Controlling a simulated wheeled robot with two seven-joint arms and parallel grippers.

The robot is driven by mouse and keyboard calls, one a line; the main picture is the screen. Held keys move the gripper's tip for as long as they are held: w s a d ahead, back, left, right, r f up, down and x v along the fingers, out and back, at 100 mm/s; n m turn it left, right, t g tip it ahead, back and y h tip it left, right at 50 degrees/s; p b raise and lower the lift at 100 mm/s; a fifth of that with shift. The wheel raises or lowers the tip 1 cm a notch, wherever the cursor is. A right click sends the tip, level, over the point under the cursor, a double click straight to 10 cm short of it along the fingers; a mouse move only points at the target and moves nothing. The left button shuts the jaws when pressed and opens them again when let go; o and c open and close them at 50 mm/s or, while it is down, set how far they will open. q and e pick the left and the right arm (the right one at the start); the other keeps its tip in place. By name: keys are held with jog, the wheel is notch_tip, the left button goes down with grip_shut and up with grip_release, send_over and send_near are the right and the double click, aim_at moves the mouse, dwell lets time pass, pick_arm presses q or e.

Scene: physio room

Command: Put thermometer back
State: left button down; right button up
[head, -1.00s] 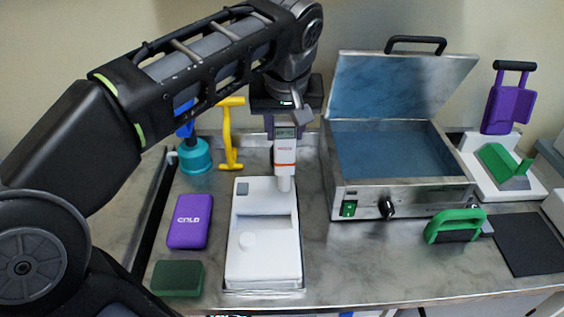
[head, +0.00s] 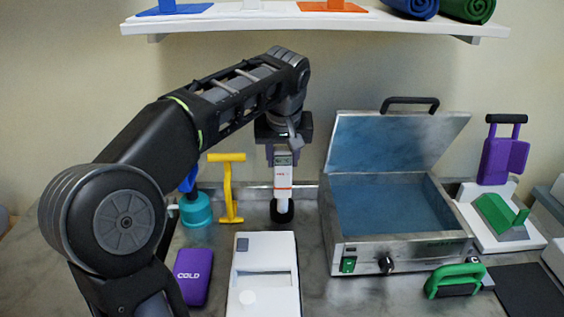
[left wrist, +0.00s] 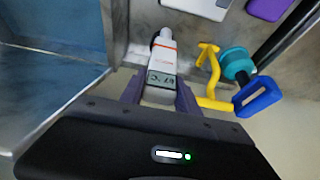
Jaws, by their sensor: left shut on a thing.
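The thermometer (head: 283,182) is white with a grey display and an orange band. My left gripper (head: 283,157) is shut on its upper part and holds it upright, tip down. A small black round holder (head: 282,216) stands at the back of the counter, just left of the steel box. The thermometer's tip overlaps this holder in the head view; I cannot tell whether it is inside or just in front. The left wrist view shows the thermometer (left wrist: 163,58) between the fingers, with the black holder (left wrist: 157,40) partly hidden behind its tip. My right gripper is not in view.
The open steel box (head: 400,245) stands close on the right. A yellow T-shaped tool (head: 228,190) and a teal-based item (head: 195,210) stand close on the left. A white device (head: 263,275) and a purple COLD pack (head: 192,277) lie in front. A shelf (head: 310,22) hangs above.

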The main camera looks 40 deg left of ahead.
pick_arm(q)
jog(key=w+a+f+p, duration=0.1)
jog(key=w+a+f, duration=0.2)
jog(key=w+a, duration=0.1)
jog(key=shift+w+f+p, duration=0.25)
jog(key=shift+w+p, duration=0.05)
jog(key=shift+w, duration=0.2)
jog(key=shift+f, duration=0.1)
notch_tip(320, 180, down, 3)
jog(key=shift+f, duration=0.2)
